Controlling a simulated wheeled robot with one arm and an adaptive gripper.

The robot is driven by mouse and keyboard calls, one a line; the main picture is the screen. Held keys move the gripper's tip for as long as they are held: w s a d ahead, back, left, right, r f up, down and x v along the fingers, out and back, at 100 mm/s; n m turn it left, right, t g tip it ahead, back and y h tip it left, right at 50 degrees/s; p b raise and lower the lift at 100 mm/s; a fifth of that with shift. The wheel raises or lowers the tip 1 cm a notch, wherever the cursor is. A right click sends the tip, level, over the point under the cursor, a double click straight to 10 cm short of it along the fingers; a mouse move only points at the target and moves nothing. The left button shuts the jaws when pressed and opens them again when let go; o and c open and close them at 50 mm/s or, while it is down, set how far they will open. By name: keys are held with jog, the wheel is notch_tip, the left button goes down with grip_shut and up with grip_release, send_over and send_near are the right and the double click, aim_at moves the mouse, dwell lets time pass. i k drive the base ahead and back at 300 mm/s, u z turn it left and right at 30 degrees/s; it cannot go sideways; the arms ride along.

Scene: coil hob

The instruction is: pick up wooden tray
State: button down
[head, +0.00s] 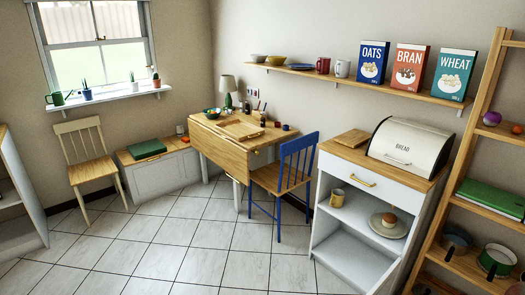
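A flat, light wooden piece that looks like the wooden tray (240,128) lies on the wooden drop-leaf table (205,140) by the back wall. Its colour is close to the tabletop, so its edges are hard to make out. Another flat wooden piece (352,138), like a board, lies on the white cabinet (335,160) left of the bread bin. I cannot tell for certain which of the two is the tray. My gripper is not in view.
A blue chair (298,160) stands against the table's right side. A bowl (212,113), a lamp (228,88) and small jars share the tabletop. The bread bin (408,143) tops the cabinet. A wooden shelf unit (468,150) stands right. The tiled floor in front is clear.

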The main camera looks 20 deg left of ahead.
aim_at(238, 130)
jog(key=k, duration=1)
jog(key=u, duration=1.15)
jog(key=i, duration=6.6)
jog(key=u, duration=0.3)
